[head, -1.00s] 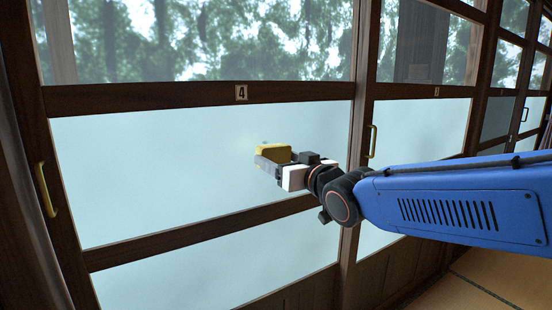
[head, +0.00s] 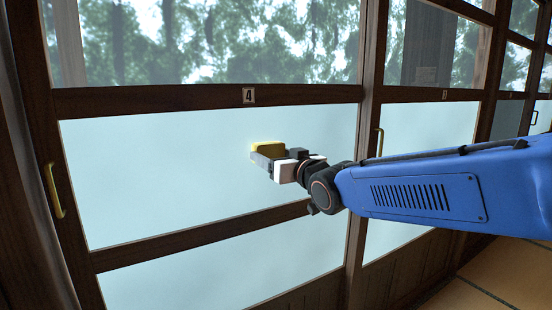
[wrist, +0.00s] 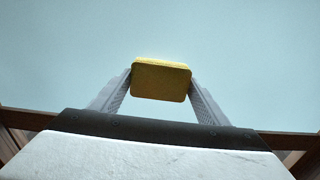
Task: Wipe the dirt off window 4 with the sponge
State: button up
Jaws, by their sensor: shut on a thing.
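Window 4 (head: 170,180) is a frosted pale blue pane in a dark wooden frame, with a small "4" plate (head: 249,96) on the rail above it. My gripper (head: 266,153) is shut on a yellow sponge (head: 267,147) in front of the right part of this pane. In the wrist view, the sponge (wrist: 161,80) sits between both grey fingers, with plain pane beyond it. I cannot tell whether the sponge touches the pane. I see no dirt on the visible part of the pane; the area behind the sponge and gripper is hidden.
A yellow handle (head: 54,190) is on the frame at the left, and another handle (head: 379,143) is on the frame right of window 4. A neighbouring frosted window (head: 420,130) is partly behind my arm. Tatami floor (head: 495,275) shows at the lower right.

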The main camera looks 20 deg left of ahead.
aim_at(284, 153)
jog(key=shift+x, duration=0.9)
dwell(0.8)
jog(key=shift+d, duration=0.1)
jog(key=shift+w+d, duration=1.3)
jog(key=shift+w, duration=0.2)
jog(key=shift+a, duration=0.1)
jog(key=shift+s+a, duration=1.45)
jog(key=shift+c, duration=0.4)
jog(key=shift+v, duration=2.95)
